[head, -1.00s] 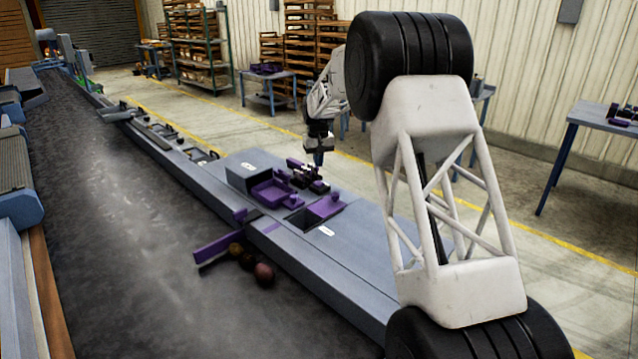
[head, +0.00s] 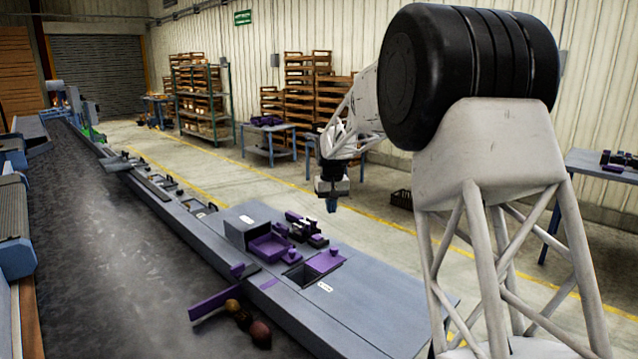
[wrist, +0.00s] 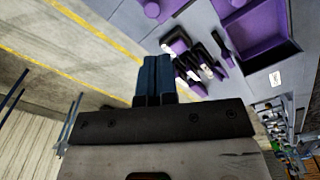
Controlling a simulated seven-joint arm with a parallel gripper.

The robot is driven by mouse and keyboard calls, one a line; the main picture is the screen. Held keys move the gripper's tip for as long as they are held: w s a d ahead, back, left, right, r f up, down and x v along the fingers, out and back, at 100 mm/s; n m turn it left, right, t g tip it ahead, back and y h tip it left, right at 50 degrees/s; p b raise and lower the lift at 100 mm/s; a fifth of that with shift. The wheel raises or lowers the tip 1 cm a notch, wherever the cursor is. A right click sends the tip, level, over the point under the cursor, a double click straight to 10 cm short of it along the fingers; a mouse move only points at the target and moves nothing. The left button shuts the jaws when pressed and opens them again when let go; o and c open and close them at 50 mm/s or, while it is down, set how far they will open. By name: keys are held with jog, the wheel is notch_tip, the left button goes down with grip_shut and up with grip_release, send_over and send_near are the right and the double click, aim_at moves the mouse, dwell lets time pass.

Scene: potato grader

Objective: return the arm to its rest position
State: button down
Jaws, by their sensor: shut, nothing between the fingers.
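My gripper (head: 331,204) hangs at the end of my white arm in the head view, pointing down, clear of the grey bench and beyond its far side. In the wrist view its blue fingers (wrist: 154,80) are side by side and shut, with nothing seen between them. My arm is raised and bent, with its large black joint at the upper right of the head view. The purple fixtures (head: 304,230) on the bench are to the lower left of the gripper and apart from it; they also show in the wrist view (wrist: 196,62).
The grey bench (head: 385,300) runs beside the dark conveyor (head: 110,240). A purple bar (head: 215,301) reaches over the conveyor, with several potatoes (head: 260,334) against it. A blue table (head: 270,131) and racks stand behind. The floor beyond the bench is largely open.

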jog(key=s+d+r, duration=0.3)
jog(key=s, duration=0.7)
jog(key=s+d+r+m+t, duration=0.1)
jog(key=s+d+r, duration=0.25)
jog(key=s, duration=0.65)
jog(key=s+d+r, duration=0.3)
jog(key=s+d, duration=0.1)
jog(key=s, duration=0.7)
jog(key=s+d+f, duration=0.1)
jog(key=s+f, duration=0.1)
jog(key=s, duration=0.7)
jog(key=s+d+f+m, duration=0.1)
jog(key=s+f, duration=0.2)
jog(key=s, duration=0.7)
jog(key=s+d+f+t, duration=0.1)
jog(key=s+d+f, duration=0.1)
jog(key=s, duration=0.8)
jog(key=shift+s+f+m, duration=0.2)
jog(key=shift+m, duration=0.2)
